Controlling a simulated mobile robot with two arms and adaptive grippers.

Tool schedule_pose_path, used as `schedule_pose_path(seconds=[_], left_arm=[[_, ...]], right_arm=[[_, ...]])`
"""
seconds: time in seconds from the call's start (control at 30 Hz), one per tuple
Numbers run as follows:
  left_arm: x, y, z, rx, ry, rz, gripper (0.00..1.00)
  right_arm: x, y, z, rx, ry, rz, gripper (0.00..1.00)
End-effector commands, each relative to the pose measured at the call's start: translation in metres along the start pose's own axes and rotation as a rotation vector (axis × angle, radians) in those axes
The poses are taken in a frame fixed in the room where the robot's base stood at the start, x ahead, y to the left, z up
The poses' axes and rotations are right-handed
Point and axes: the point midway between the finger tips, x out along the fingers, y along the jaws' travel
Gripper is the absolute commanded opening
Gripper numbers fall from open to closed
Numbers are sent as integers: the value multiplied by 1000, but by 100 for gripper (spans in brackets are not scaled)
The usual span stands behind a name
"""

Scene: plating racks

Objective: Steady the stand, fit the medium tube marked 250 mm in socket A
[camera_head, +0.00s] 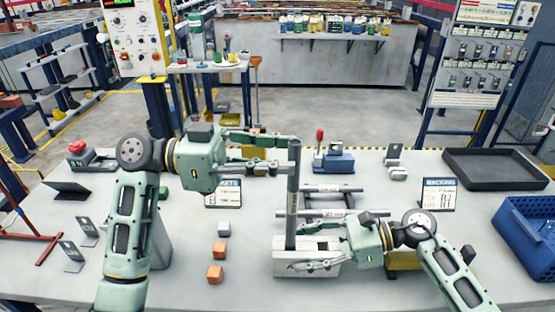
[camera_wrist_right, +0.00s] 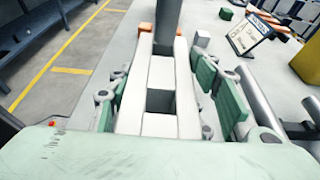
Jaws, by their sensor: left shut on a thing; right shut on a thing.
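A dark grey tube (camera_head: 292,205) with a pale label stands upright over the left end of the white stand (camera_head: 307,268). My left gripper (camera_head: 290,155) is shut on the tube near its top. In the right wrist view the tube (camera_wrist_right: 167,22) meets the far end of the stand (camera_wrist_right: 160,125); how deep it sits is hidden. A square opening (camera_wrist_right: 160,101) nearer my wrist is empty. My right gripper (camera_head: 306,246) is shut on the stand, with finger pads along both sides. The tube's length mark and the socket letters are too small to read.
Other grey tubes (camera_head: 328,213) lie on a rack behind the stand. Orange cubes (camera_head: 215,274) and a grey cube (camera_head: 223,228) sit left of it.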

Motion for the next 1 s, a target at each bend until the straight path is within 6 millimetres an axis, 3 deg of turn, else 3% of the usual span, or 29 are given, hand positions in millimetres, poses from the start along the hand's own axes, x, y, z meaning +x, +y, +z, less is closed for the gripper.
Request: schedule_pose_path(seconds=[1.0], left_arm=[[0, 0, 21, -1, 2, 0, 0]], right_arm=[[0, 0, 0, 0, 0, 0, 13]])
